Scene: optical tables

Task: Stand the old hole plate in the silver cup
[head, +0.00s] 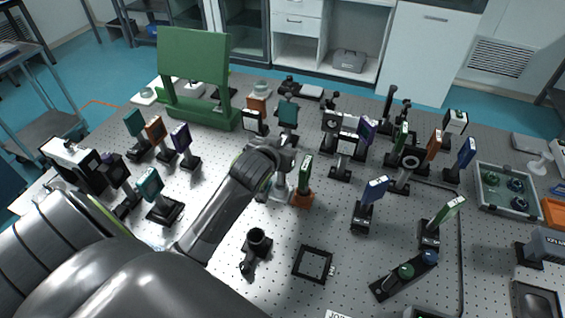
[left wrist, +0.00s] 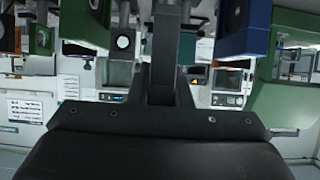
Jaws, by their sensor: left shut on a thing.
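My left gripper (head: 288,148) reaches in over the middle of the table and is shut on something. Its closed dark fingers rise up the middle of the left wrist view (left wrist: 167,50). What it holds is mostly hidden by the wrist, so I cannot tell its shape. A pale silver piece (head: 279,188) stands just below the wrist, left of an orange cup (head: 302,197) holding a green plate (head: 305,168). It may be the silver cup; I cannot tell whether the held thing touches it. My right gripper is not in view.
A green frame (head: 192,55) stands at the back left. A black round holder (head: 257,240) and flat black square frame (head: 313,263) are in front.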

